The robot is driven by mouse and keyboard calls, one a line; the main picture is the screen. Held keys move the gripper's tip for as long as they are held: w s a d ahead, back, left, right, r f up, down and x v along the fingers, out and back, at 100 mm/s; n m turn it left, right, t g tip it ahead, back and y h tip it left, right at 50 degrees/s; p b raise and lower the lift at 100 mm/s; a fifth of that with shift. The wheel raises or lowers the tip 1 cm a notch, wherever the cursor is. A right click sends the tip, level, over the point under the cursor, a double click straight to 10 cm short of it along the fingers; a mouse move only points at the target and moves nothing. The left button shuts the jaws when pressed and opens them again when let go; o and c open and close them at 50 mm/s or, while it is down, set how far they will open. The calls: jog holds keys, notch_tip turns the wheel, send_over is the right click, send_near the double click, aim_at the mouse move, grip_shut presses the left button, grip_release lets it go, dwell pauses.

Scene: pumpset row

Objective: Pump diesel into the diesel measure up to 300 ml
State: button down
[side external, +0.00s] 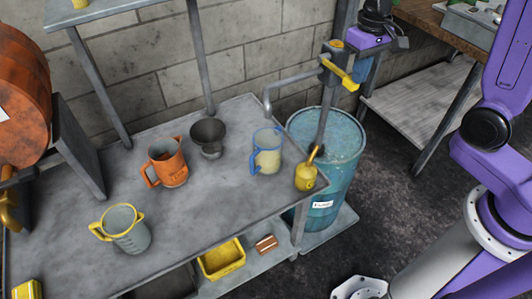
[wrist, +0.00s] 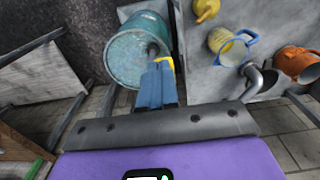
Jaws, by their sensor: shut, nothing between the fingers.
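A blue-handled measure (side external: 267,162) stands upright on the grey bench with pale yellow inside; its level marks are too small to read. It also shows in the wrist view (wrist: 230,46). The pump's grey spout (side external: 268,104) ends above it. The pump rises from the teal drum (side external: 322,180), whose label is unreadable. Its yellow handle (side external: 340,76) slants down toward my gripper (side external: 362,76). My gripper's blue fingers (wrist: 157,84) are shut with nothing between them, close to the yellow handle end. I cannot tell if they touch it.
An orange jug (side external: 168,165), a dark grey cup (side external: 209,136) and a yellow-rimmed grey jug (side external: 124,232) stand on the bench (side external: 215,200). A yellow oil can (side external: 306,177) is at its right edge. A rusty drum (side external: 20,80) lies at left. A yellow bin (side external: 222,260) sits below.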

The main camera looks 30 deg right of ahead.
aim_at(354, 90)
jog(key=shift+f, duration=0.15)
notch_tip(354, 90, down, 8)
jog(key=shift+w+r, duration=0.15)
jog(key=shift+r, duration=0.05)
dwell(0.6)
jog(key=shift+f, duration=0.1)
jog(key=shift+w+f, duration=0.1)
jog(key=shift+f, duration=0.05)
jog(key=r, duration=0.8)
jog(key=shift+s+r, duration=0.2)
jog(key=shift+s, duration=0.05)
dwell(1.5)
